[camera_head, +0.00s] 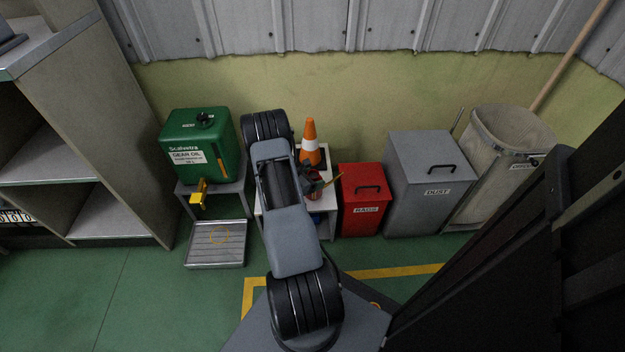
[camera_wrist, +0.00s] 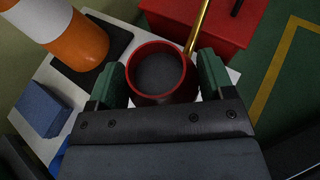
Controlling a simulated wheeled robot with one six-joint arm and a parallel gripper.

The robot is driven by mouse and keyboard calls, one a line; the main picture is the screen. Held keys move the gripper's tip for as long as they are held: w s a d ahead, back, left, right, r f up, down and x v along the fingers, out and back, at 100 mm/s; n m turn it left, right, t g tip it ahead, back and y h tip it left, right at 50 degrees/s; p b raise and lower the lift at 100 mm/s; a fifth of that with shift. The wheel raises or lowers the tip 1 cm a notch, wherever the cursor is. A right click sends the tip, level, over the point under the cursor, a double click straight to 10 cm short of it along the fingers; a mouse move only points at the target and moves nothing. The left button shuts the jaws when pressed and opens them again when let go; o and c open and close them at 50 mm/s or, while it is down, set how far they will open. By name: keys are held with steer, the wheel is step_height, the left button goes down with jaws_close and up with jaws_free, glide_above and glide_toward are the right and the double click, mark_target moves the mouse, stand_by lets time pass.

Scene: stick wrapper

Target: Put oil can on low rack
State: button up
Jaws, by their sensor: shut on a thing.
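A red oil can (camera_wrist: 161,72) with a dark inside top and a thin brass spout sits between the green-padded fingers of my gripper (camera_wrist: 162,84) in the wrist view. My gripper is shut on it. In the head view the oil can (camera_head: 314,196) is partly hidden by my gripper (camera_head: 312,184), over a small white rack (camera_head: 329,205) beside an orange cone. The white rack's top also shows under the can in the wrist view. I cannot tell whether the can touches the surface.
An orange and white cone (camera_head: 310,144) stands on the rack behind the can, with a blue block (camera_wrist: 40,110) nearby. A red bin (camera_head: 361,215) and a grey dust bin (camera_head: 425,195) stand to the right. A green gear oil tank (camera_head: 197,140) and a metal tray (camera_head: 216,257) are left.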

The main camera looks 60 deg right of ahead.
steer(key=shift+f, duration=0.1)
steer(key=shift+f, duration=0.15)
steer(key=o, duration=1.5)
steer(key=shift+o, duration=0.2)
